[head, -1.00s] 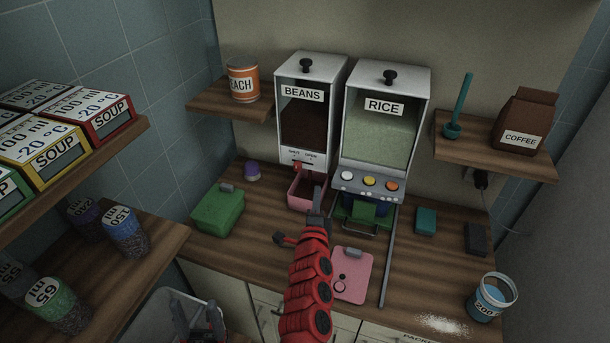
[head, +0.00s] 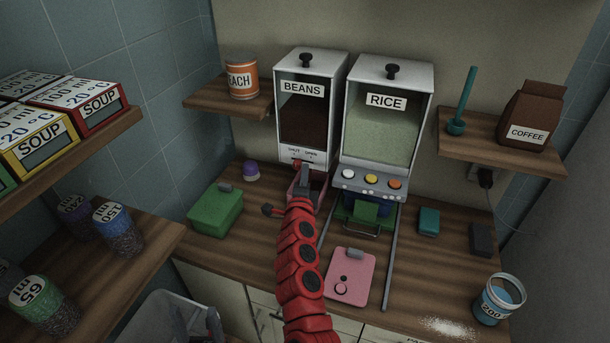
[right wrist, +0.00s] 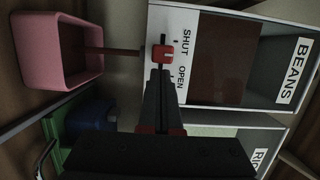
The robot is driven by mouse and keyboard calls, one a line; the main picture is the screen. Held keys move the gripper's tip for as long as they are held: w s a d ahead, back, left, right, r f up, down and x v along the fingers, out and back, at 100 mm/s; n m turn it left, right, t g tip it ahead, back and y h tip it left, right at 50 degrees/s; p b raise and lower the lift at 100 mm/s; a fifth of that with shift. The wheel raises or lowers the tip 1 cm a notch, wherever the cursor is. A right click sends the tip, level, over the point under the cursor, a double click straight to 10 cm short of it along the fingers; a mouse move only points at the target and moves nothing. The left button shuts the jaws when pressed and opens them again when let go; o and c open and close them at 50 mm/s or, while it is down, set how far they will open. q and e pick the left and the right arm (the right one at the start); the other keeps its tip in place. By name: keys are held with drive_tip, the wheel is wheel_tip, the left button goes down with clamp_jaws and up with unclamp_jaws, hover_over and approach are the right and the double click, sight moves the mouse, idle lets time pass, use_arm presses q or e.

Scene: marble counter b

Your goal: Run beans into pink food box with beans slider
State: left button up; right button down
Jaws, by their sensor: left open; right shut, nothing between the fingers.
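The beans dispenser (head: 304,120) stands at the back, with a small red slider (right wrist: 165,54) on its front between the SHUT and OPEN labels. My right gripper (right wrist: 158,75) is shut and empty, its tips touching or just short of the slider's OPEN side. In the head view my right gripper (head: 300,178) hides part of the dispenser front. The pink food box (right wrist: 62,50) is open-topped, under the dispenser. A brown streak (right wrist: 115,50) runs from the dispenser toward the box; it may be falling beans.
A pink lid (head: 350,277) lies on the counter at front. A closed green box (head: 215,211) and purple-topped item (head: 251,170) sit left. Shelves flank both sides.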

drive_tip(key=shift+w+a+f+b, duration=0.15)
drive_tip(key=shift+w+a+b, duration=0.05)
drive_tip(key=shift+a+b, duration=0.35)
drive_tip(key=shift+w+a+f+b, duration=0.1)
drive_tip(key=shift+w+a+b, duration=0.05)
drive_tip(key=shift+a+b, duration=0.35)
drive_tip(key=shift+w+a+r, duration=0.15)
drive_tip(key=shift+a, duration=0.1)
drive_tip(key=shift+r, duration=0.1)
drive_tip(key=shift+d, duration=0.1)
